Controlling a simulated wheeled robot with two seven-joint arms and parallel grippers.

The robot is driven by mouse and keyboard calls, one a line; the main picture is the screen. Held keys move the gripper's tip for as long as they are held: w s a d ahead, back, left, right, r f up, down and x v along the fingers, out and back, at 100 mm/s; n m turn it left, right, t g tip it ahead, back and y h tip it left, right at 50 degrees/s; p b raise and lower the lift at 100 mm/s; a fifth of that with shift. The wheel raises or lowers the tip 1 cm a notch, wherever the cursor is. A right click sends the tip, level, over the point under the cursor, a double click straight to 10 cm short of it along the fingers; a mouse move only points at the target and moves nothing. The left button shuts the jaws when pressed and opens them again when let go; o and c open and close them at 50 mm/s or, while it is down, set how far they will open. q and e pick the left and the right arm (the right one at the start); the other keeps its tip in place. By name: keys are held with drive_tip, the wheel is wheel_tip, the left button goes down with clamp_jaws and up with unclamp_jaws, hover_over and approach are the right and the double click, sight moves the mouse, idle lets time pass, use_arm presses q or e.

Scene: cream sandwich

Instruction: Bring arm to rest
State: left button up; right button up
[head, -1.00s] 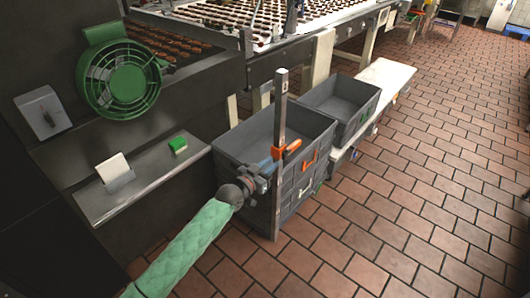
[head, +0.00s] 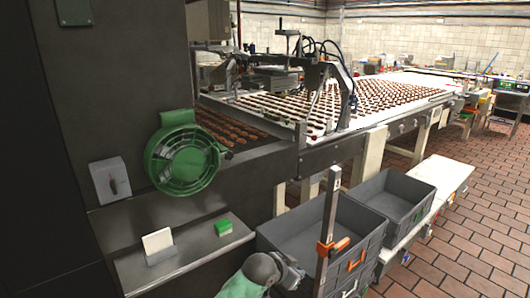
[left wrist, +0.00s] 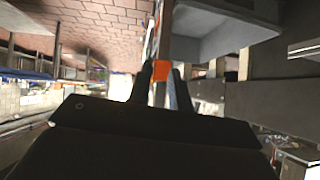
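My left gripper (head: 306,262) is low in the head view, at the end of my green-sleeved arm. It is in front of a grey crate (head: 275,236) and close to an upright metal post (head: 330,205) with an orange part (head: 326,247). In the left wrist view its two dark fingers (left wrist: 163,82) stand a small gap apart. An orange piece (left wrist: 161,70) shows at that gap; I cannot tell whether it is gripped or lies behind. My right gripper is in neither view.
A second grey crate (head: 400,192) stands behind on a low white bench (head: 448,180). A conveyor (head: 400,92) carries rows of brown pieces. A dark machine with a green fan (head: 181,160) and a steel ledge (head: 190,255) is at left. Tiled floor (head: 485,235) is open at right.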

use_arm(q)
drive_tip(key=s+a+f+n+g+y, duration=0.1)
drive_tip(key=s+a+n+y, duration=0.2)
drive_tip(key=s+a, duration=0.7)
drive_tip(key=s+a+f+n+y, duration=0.2)
drive_tip(key=s+a+n+y, duration=0.1)
drive_tip(key=s+a, duration=0.7)
drive_tip(key=s+a+f+g, duration=0.1)
drive_tip(key=s+f, duration=0.3)
drive_tip(key=s, duration=0.3)
drive_tip(key=s+a+f+n+g, duration=0.1)
drive_tip(key=s+a+f+g, duration=0.1)
drive_tip(key=s+f, duration=0.2)
drive_tip(key=s+a+f+n+g, duration=0.1)
drive_tip(key=s+f, duration=0.2)
drive_tip(key=s, duration=0.6)
drive_tip(key=shift+s+a+f+g, duration=0.3)
drive_tip(key=shift+a+f+g, duration=0.1)
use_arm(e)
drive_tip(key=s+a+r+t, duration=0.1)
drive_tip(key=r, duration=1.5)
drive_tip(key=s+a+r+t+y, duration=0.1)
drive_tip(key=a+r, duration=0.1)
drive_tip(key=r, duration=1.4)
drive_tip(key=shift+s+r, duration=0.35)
